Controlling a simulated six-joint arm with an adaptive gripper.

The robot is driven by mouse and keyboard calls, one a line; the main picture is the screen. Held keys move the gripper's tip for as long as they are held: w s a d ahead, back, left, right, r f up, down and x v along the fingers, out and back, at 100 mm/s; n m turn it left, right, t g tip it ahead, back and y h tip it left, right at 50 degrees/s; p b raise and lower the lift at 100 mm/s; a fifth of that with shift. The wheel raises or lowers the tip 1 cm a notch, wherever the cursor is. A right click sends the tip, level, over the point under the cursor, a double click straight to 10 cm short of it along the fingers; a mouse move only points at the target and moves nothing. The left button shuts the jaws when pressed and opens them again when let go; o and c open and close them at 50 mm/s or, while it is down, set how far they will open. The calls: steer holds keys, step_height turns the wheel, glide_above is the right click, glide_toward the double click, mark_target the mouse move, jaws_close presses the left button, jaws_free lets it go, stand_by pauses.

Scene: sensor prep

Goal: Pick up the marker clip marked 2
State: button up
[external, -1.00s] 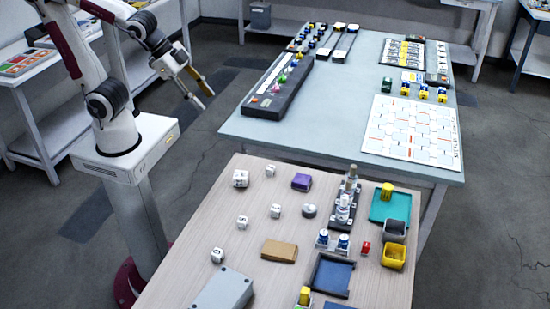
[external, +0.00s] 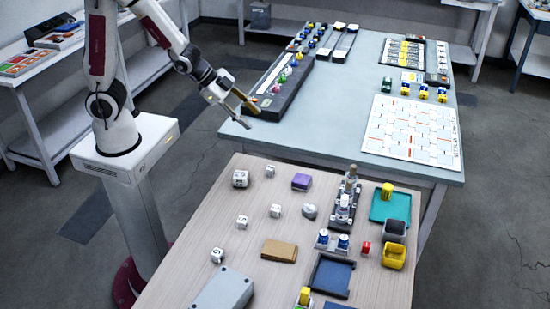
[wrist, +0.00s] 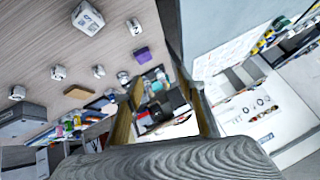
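Several small white blocks with dark marks lie spread on the wooden table. One small white block (external: 270,170) lies at the table's far left part. In the wrist view, what looks like the same block (wrist: 134,26) carries a mark that seems to be a 2, but it is too small to be sure. Other small blocks (external: 275,210) (external: 242,221) (external: 217,255) and a larger white block (external: 240,178) have marks I cannot read clearly. My gripper (external: 252,119) is open and empty, raised beyond the wooden table's far edge, apart from all blocks.
The wooden table also holds a purple block (external: 301,181), a brown block (external: 279,250), a grey box (external: 222,291), a blue tray (external: 331,276) and a bottle rack (external: 342,212). A blue-grey table (external: 330,135) with a dark rack (external: 275,98) stands beyond. Bare wood surrounds the small blocks.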

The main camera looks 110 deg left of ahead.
step_height(320, 180, down, 7)
steer(key=w+a+t+h, duration=0.1)
steer(key=w+a, duration=0.1)
steer(key=t+h, duration=0.2)
steer(key=t, duration=0.1)
glide_toward(271, 171)
steer(key=shift+w+a+f, duration=0.15)
steer(key=shift+w+a, duration=0.1)
steer(key=shift+a, duration=0.3)
steer(key=shift+w+a+f, duration=0.15)
steer(key=shift+w+a, duration=0.15)
steer(key=shift+a, duration=0.3)
steer(key=shift+s+d+f+n+t+h, duration=0.2)
steer(key=shift+s+f+n+t+h, duration=0.1)
steer(key=shift+s+f+n+t, duration=0.35)
steer(key=shift+x, duration=1.2)
